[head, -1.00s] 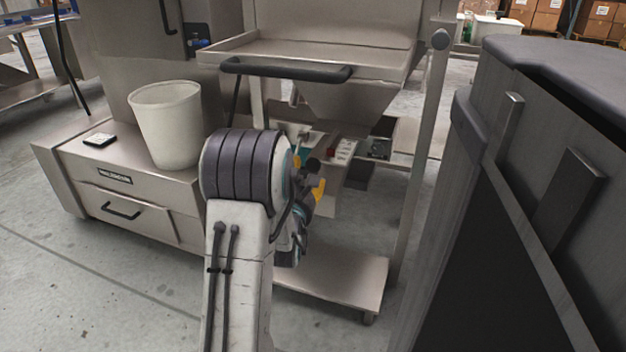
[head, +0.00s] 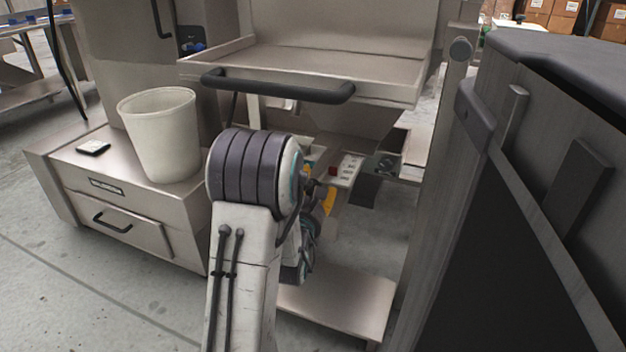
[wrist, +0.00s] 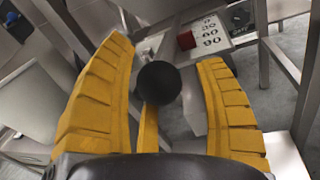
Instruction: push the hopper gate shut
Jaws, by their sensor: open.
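My gripper (wrist: 165,54) is open, with one yellow finger on each side of the wrist view. A round black knob (wrist: 160,82) shows between the fingers, with a yellow bar (wrist: 149,130) below it. I cannot tell whether either finger touches the knob. In the head view a yellow finger of my gripper (head: 328,200) shows just right of my arm, under the hopper (head: 350,122). The hopper's steel cone hangs below a tray. The gate itself is not clearly seen; my arm hides part of the space under the hopper.
A pale panel (head: 347,168) with a red block (head: 332,171) stands beyond my gripper; it carries numbers in the wrist view. A black handle (head: 280,92) crosses the tray front. A white bucket (head: 160,140) stands left. A dark grey cabinet (head: 540,200) closes off the right.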

